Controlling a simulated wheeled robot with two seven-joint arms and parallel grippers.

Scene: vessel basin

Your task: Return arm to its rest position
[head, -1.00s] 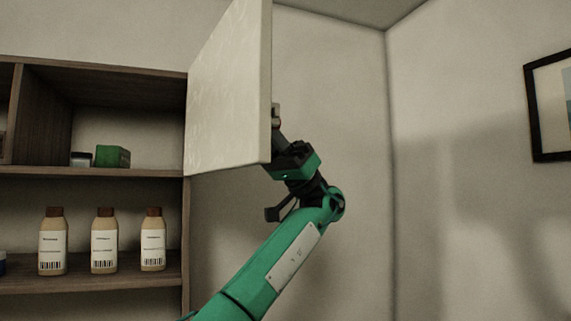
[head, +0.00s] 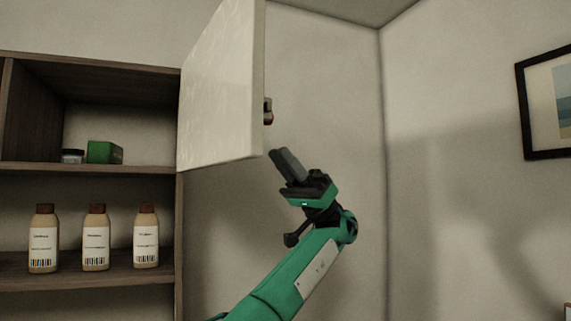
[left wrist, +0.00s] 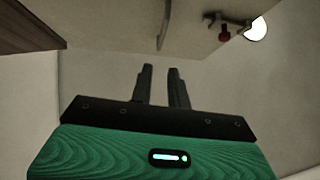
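My left gripper (head: 285,165) is in the middle of the head view, just below and right of the raised lower edge of an open white cabinet door (head: 218,95). Its fingers point up and to the left and hold nothing. In the left wrist view its two dark fingers (left wrist: 162,72) stand apart with an empty gap between them. The door's handle (head: 268,111), with a red part, shows on the far side of the door edge, apart from the fingers. My right gripper is in neither view.
A brown wooden shelf unit (head: 90,168) stands at the left, with several brown-capped bottles (head: 96,240), a green box (head: 104,152) and a small jar (head: 72,156). A framed picture (head: 548,105) hangs at the right. The space right of my arm is clear up to the wall.

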